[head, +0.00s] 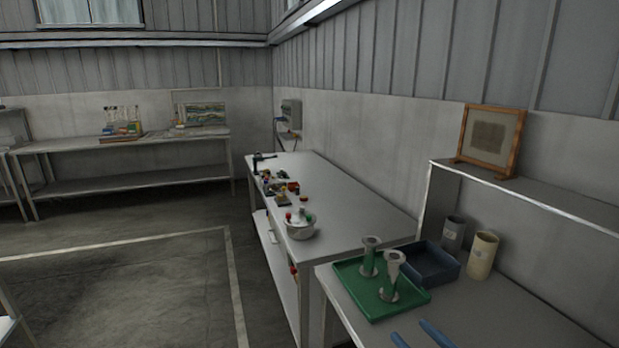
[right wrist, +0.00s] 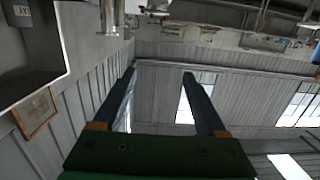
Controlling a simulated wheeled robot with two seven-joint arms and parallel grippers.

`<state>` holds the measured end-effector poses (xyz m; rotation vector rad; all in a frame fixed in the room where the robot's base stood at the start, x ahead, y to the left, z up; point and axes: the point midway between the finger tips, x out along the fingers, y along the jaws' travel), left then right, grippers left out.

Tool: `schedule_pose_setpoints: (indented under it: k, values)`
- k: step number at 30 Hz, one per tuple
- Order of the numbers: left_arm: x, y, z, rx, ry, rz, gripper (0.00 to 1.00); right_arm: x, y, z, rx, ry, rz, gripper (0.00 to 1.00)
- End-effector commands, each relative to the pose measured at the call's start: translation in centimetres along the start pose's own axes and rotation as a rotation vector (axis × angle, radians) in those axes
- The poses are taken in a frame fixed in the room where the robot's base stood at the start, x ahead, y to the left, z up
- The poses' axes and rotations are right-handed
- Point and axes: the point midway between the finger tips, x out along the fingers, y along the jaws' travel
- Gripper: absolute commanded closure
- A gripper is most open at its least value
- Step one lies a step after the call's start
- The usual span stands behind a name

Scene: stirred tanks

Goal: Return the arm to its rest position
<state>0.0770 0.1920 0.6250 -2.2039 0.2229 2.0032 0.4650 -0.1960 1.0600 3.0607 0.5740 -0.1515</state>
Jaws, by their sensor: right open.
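My right gripper (head: 410,329) shows at the bottom edge of the head view as two blue fingertips, low in front of the green tray. In the right wrist view its two dark blue fingers (right wrist: 159,73) stand wide apart with nothing between them. The gripper is open and empty. Most of the right arm is outside the head view. My left gripper is in neither view.
A green tray (head: 348,284) with two flanged metal-and-green parts lies on the near bench, beside a blue bin (head: 431,262) and two cups. A shelf (head: 560,206) stands behind. The bench beyond holds a white pot (head: 300,230) and small parts. Floor at left is clear.

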Motion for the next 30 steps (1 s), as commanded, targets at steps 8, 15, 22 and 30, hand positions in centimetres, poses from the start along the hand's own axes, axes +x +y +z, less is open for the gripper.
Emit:
schedule_pose_setpoints:
  k: [8, 15, 22, 30]
  values:
    - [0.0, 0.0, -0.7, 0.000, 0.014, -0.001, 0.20, -1.7, -5.1, 6.5, 0.003, -0.255, -0.028, 0.26]
    - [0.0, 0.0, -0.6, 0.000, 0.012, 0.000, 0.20, -6.1, -9.0, 12.3, 0.001, -0.557, -0.002, 0.26]
    - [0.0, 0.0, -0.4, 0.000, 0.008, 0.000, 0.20, -12.6, -10.9, 16.2, 0.036, -0.866, 0.085, 0.26]
    - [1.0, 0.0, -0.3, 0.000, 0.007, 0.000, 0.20, -19.4, -11.9, 20.9, 0.112, -1.172, 0.193, 0.26]
